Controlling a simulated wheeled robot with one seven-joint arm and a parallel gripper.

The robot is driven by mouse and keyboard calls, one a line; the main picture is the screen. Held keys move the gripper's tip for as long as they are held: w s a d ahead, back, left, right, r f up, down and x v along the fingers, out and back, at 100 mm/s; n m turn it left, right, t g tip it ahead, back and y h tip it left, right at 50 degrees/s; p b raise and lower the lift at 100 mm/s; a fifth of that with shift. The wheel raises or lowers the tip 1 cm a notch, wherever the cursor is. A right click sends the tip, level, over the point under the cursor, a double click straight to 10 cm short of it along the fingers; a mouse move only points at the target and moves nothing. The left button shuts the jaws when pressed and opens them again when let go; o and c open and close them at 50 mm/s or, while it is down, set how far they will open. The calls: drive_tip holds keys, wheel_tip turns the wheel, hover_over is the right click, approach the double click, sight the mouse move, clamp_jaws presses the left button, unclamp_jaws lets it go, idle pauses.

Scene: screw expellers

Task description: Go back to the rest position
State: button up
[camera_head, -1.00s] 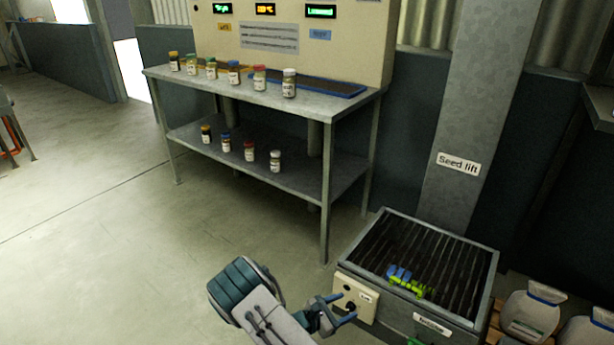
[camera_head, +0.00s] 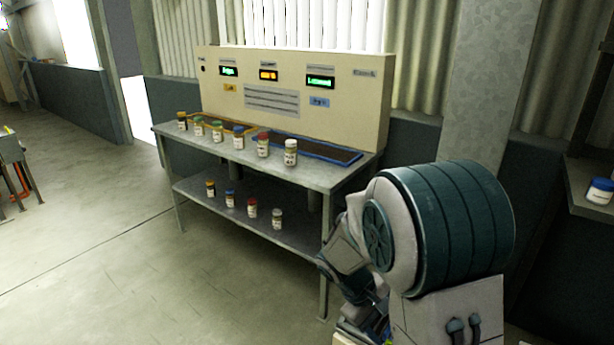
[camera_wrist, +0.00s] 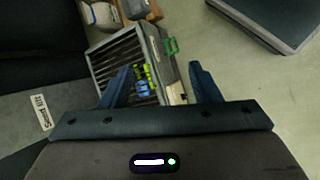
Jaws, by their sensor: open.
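My gripper (camera_wrist: 160,88) shows in the wrist view with its two blue fingers spread apart and nothing between them close up. Beyond and below the fingers lies the slatted grate box (camera_wrist: 100,55), with a blue and a green-yellow piece (camera_wrist: 144,82) on its bars. In the head view my arm is folded up at the lower right, and its large round joint hides most of the area where the box stands. The gripper's fingertips cannot be made out in the head view.
A metal table (camera_head: 318,172) with several capped jars on top and on its lower shelf stands left of my arm. A panel with lit displays (camera_head: 290,90) is behind it. A blue-lidded jar (camera_head: 600,190) stands on a shelf at right.

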drive_tip(key=s+r+m+t+y+p, duration=0.1)
drive_tip(key=s+r+m+y+p, duration=0.1)
drive_tip(key=r, duration=0.6)
drive_tip(key=s+a+r+m+t+y+p, duration=0.1)
drive_tip(key=s+r+m+y+p, duration=0.1)
drive_tip(key=s+r+p, duration=0.3)
drive_tip(key=s+a+r+m+t+y+p, duration=0.1)
drive_tip(key=s+r+m+y+p, duration=0.1)
drive_tip(key=s+r, duration=0.4)
wheel_tip(320, 180, up, 5)
drive_tip(key=shift+s+r+m+t+p, duration=0.15)
drive_tip(key=shift+s+m+t+p, duration=0.35)
drive_tip(key=shift+p, duration=0.5)
drive_tip(key=shift+w+d, duration=0.15)
